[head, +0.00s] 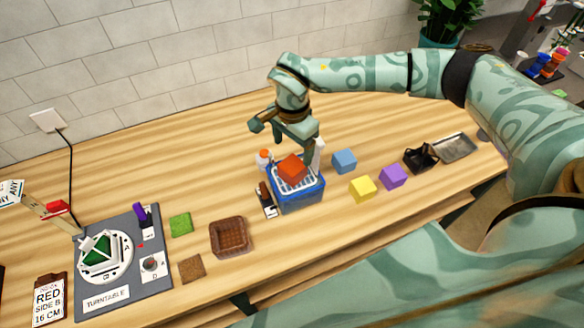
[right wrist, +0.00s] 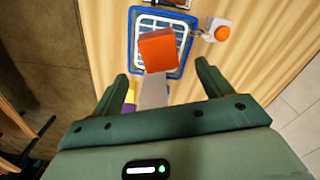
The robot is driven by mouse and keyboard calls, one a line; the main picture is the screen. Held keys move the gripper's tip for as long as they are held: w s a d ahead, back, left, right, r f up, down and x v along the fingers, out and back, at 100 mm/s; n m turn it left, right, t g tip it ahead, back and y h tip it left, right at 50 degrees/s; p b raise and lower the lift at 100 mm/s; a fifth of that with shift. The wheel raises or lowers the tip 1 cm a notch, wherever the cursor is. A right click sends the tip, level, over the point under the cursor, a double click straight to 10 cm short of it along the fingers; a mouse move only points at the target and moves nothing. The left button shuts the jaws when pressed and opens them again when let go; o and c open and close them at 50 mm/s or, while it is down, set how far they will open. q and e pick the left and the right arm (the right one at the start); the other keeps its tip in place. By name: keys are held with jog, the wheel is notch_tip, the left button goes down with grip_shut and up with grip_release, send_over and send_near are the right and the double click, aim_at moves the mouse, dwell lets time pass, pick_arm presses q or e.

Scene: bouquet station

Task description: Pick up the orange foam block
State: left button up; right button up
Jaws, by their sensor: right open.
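The orange foam block (head: 291,168) rests tilted on the white grid top of a blue crate (head: 300,201). In the right wrist view the orange block (right wrist: 157,50) lies ahead of the fingers, over the blue-rimmed grid (right wrist: 136,22). My right gripper (head: 284,136) is above the crate, pointing down. It is open and empty, with its fingers (right wrist: 163,76) spread to either side and short of the block. A pale grey upright piece shows just below the block in the wrist view; I cannot tell what it is. My left gripper is not in view.
Blue (head: 344,161), yellow (head: 362,188) and purple (head: 393,176) blocks lie right of the crate. A brown basket (head: 231,237) and the turntable (head: 103,256) are to the left.

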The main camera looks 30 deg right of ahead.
aim_at(292, 165)
notch_tip(292, 165, down, 8)
jog(key=shift+f+p, duration=0.1)
jog(key=shift+p, duration=0.3)
jog(key=c, duration=1.1)
